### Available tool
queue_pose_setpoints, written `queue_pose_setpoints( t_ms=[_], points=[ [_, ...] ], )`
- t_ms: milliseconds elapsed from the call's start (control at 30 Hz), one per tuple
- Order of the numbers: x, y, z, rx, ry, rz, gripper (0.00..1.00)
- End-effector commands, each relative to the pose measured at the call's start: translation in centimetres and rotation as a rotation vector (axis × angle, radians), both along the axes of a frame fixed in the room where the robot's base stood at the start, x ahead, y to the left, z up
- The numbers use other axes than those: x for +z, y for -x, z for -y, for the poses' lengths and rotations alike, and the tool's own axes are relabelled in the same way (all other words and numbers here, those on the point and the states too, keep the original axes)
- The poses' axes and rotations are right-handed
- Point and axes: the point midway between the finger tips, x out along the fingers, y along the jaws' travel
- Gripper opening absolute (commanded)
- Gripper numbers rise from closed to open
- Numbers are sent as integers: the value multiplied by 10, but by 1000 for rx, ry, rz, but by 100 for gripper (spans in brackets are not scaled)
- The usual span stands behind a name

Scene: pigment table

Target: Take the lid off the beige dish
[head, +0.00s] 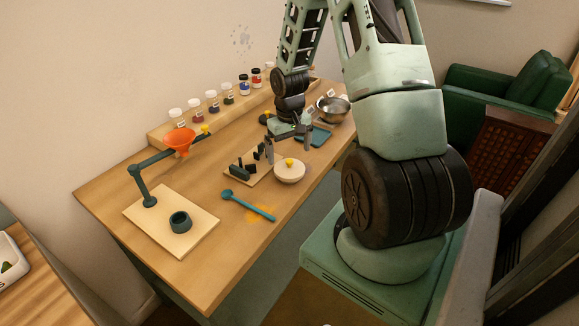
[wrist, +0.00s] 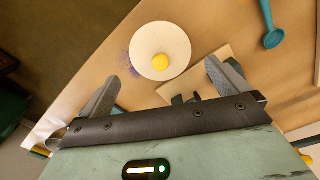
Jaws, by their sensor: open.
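The beige dish (head: 289,174) stands on the table with its round pale lid (wrist: 150,46) on top. A yellow knob (wrist: 161,62) sits at the lid's middle, and the knob (head: 289,162) also shows in the head view. My gripper (head: 287,148) is open and empty, above the table and behind the dish. In the wrist view its two fingers (wrist: 165,75) are wide apart, with the lid ahead of and between them. The knob is apart from both fingers. The dish body is mostly hidden under the lid in the wrist view.
A wooden block with dark tools (head: 245,172) stands left of the dish. A teal spoon (head: 248,205) lies in front. An orange funnel (head: 179,142) on a stand is at left. A metal bowl (head: 333,109) and blue tray (head: 318,136) are behind. Jars (head: 212,101) line the back shelf.

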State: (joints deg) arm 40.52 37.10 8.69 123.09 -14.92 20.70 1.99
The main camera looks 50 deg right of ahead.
Motion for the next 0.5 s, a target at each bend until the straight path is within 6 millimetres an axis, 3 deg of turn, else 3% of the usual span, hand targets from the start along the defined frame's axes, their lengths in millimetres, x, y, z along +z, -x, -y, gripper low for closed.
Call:
queue_pose_setpoints(
  t_ms=[233, 500],
  points=[
    [-33, 2, -3, 1, -3, -4, 100],
    [-43, 2, -2, 0, -1, -2, 100]
  ],
)
